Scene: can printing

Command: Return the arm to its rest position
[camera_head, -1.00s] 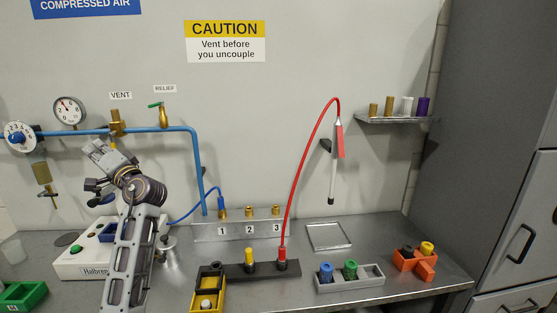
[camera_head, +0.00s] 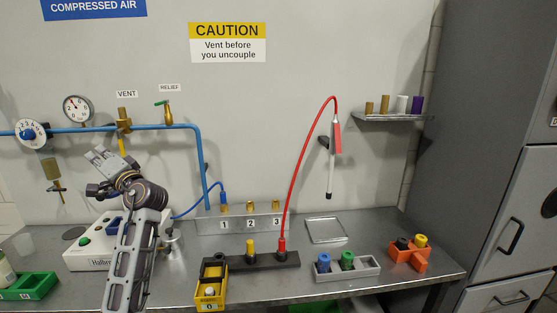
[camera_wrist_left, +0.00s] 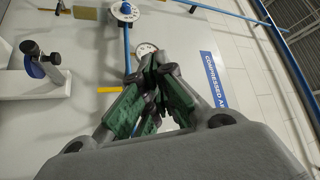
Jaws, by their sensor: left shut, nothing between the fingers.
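My left gripper (camera_head: 100,157) is raised in front of the wall, below the blue pipe and above the white machine. Its arm comes up from the bottom of the head view. In the left wrist view its green-padded fingers (camera_wrist_left: 147,100) are together with nothing between them. It touches no object that I can make out. My right gripper is in neither view.
The white machine (camera_head: 85,258) and green tray (camera_head: 40,287) stand by my left arm. The blue pipe (camera_head: 180,127) and gauge (camera_head: 78,108) are on the wall. A red hose (camera_head: 300,165), grey block (camera_head: 350,268) and orange holder (camera_head: 408,256) are further right.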

